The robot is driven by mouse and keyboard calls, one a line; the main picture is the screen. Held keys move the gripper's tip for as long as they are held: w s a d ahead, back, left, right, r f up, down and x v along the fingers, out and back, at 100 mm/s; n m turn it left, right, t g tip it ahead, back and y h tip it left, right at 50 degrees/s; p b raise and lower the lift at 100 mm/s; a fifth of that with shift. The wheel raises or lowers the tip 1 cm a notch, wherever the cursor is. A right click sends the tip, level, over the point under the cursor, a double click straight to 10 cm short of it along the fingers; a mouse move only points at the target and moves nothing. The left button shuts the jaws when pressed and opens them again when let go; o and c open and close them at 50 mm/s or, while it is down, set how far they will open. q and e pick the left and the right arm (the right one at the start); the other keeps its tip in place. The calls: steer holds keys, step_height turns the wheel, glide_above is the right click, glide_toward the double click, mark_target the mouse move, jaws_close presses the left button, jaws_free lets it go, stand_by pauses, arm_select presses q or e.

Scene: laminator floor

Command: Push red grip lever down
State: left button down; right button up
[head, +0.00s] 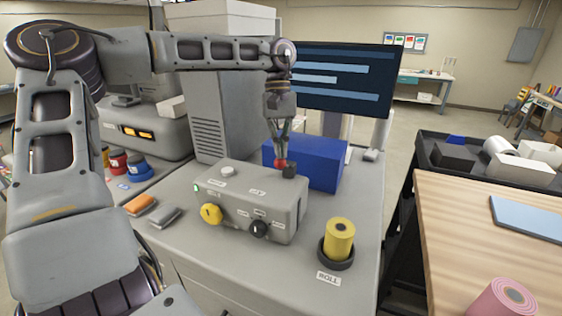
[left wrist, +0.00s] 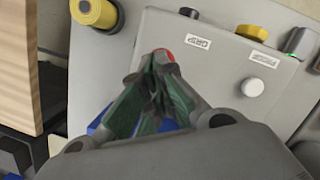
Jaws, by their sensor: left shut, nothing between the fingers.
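The red grip lever shows as a small red piece (head: 280,164) at the back right of the grey control box (head: 240,212). In the left wrist view its red end (left wrist: 165,53) peeks out past my fingertips, near a GRIP label (left wrist: 198,42). My left gripper (head: 283,157) points down over the lever, shut with nothing in it. Its fingertips (left wrist: 156,62) overlap the red part in both views. I cannot tell whether they touch it, and most of the lever is hidden. My right gripper is not in view.
The box also carries a white button (head: 227,171), a yellow knob (head: 211,213) and a black knob (head: 259,229). A blue block (head: 318,165) stands close behind. A yellow roll (head: 339,240) stands at the right.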

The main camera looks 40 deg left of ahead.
mark_target(280, 160)
arm_select(q)
steer(key=shift+f, duration=0.1)
steer(key=shift+f+b, duration=0.35)
steer(key=shift+f, duration=0.2)
steer(key=shift+f+b, duration=0.75)
steer(key=shift+f, duration=0.7)
steer(key=shift+r, duration=0.15)
steer(key=shift+w+a+r+p, duration=0.25)
steer(key=shift+w+a+p, duration=0.1)
steer(key=shift+p, duration=0.2)
steer(key=shift+w+a+r+p, duration=0.25)
steer(key=shift+w+a+p, duration=0.45)
steer(key=shift+a, duration=0.15)
steer(key=shift+s, duration=0.1)
steer(key=shift+r, duration=0.1)
